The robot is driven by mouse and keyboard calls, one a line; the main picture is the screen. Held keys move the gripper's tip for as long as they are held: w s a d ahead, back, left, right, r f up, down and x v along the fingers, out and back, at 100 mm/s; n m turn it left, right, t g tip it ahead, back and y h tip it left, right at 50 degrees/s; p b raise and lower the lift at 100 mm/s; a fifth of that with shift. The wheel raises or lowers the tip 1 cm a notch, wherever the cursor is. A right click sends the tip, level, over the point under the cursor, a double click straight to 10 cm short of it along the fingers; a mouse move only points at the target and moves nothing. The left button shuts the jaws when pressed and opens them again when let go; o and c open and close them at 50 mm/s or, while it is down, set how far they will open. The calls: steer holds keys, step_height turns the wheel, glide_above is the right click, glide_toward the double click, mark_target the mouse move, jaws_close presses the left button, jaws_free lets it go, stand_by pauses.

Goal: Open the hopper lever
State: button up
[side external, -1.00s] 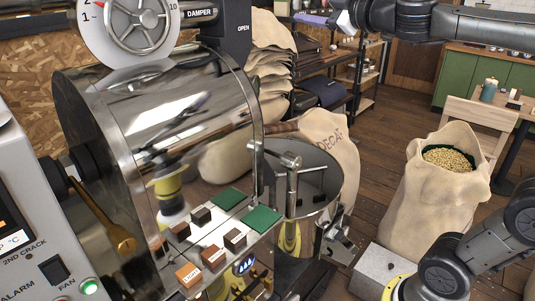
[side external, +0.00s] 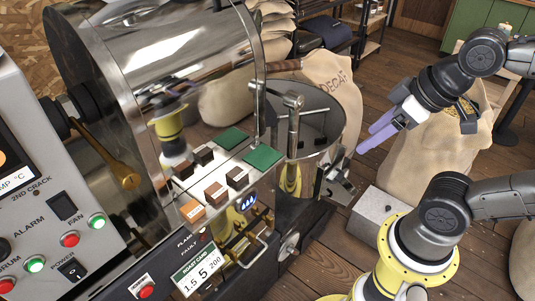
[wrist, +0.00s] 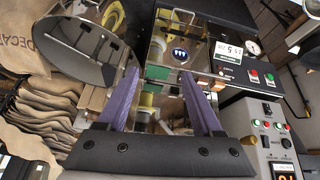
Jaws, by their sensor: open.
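The steel roaster drum (side external: 150,70) fills the left of the side view. A lever with a dark wooden handle (side external: 285,67) sticks out to the right behind its front plate. A chrome bar with a pivot (side external: 290,100) stands above the round cooling tray (side external: 320,105). I cannot tell for sure which part is the hopper lever. My gripper (side external: 367,140) is open and empty, with purple fingers, right of the cooling tray and apart from it. In the wrist view, my gripper (wrist: 160,75) has its fingers spread before the roaster front.
A sample board (side external: 225,172) with dark cubes and green pads juts from the roaster. A control panel (side external: 50,190) stands at left. A grey block (side external: 375,212) is on the floor below my gripper. A DECAF sack (side external: 335,85) stands behind the tray. Another sack (side external: 425,150) is behind my arm.

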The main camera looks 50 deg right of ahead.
steer(key=shift+s+d+f+m, duration=0.1)
steer(key=shift+s+m, duration=0.1)
steer(key=shift+m, duration=0.3)
steer(key=shift+c, duration=1.6)
steer(key=c, duration=0.7)
jaws_close()
steer(key=w+a+r+n+t+y, duration=0.2)
steer(key=w+a+r+n+y, duration=0.3)
steer(key=r, duration=0.6)
steer(key=w+d+r+t, duration=0.25)
steer(key=w+r, duration=0.45)
steer(key=r, duration=0.4)
steer(key=w+d+r+t, duration=0.2)
steer(key=w+r+t, duration=0.2)
steer(key=w+r, duration=0.45)
steer(key=w+d+r+m+t, duration=0.1)
steer(key=d+r+m+t, duration=0.15)
steer(key=d+r, duration=0.75)
steer(key=d+m+t+h, duration=0.1)
steer(key=d+m+h, duration=0.3)
steer(key=d, duration=1)
steer(key=w+f+n+h, duration=0.1)
steer(key=w+f, duration=0.2)
steer(key=w, duration=0.7)
steer(key=shift+f, duration=0.15)
